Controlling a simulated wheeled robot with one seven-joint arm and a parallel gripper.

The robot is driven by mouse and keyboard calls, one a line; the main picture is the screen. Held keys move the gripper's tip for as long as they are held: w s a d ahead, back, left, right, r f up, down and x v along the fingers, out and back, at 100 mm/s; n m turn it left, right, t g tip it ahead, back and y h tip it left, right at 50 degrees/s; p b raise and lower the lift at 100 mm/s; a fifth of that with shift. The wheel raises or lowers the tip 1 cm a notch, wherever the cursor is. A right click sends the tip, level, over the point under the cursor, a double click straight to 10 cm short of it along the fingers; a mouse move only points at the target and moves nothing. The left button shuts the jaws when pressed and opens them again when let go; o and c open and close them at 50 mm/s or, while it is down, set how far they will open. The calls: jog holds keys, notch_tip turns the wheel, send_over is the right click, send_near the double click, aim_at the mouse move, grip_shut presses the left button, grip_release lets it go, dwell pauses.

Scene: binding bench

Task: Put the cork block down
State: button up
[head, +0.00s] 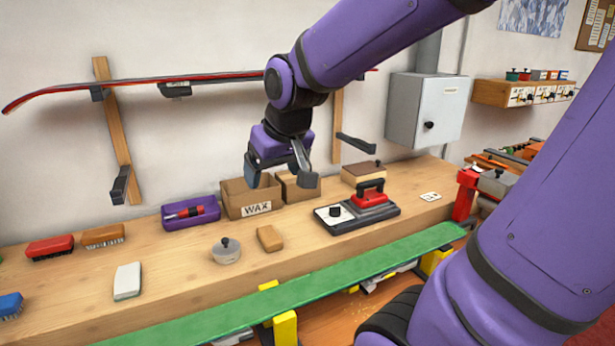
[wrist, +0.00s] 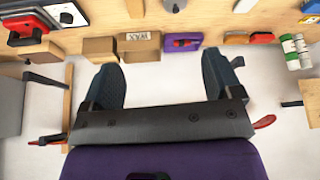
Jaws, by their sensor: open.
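The cork block (head: 268,238) is a small tan block lying on the wooden bench, in front of the WAX box. It also shows at the top edge of the wrist view (wrist: 135,8), partly cut off. My gripper (head: 277,174) is in the air above the back of the bench, near the WAX box, up and behind the block. In the wrist view its two dark fingers (wrist: 163,72) are spread wide with nothing between them. The gripper is open and apart from the block.
A WAX box (head: 254,207), a purple tray (head: 191,222) and a red iron on a base (head: 357,212) stand along the back. A round grey tin (head: 226,255) sits left of the block. A green ski (head: 290,287) runs along the front. Bare wood surrounds the block.

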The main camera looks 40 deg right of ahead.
jog(key=s+a+r, duration=0.1)
jog(key=s, duration=0.5)
jog(key=s+a+r+n, duration=0.1)
jog(key=s+a+r, duration=0.1)
jog(key=s, duration=0.4)
jog(key=shift+r+y, duration=0.25)
jog(key=shift+y, duration=0.05)
jog(key=shift+o, duration=0.4)
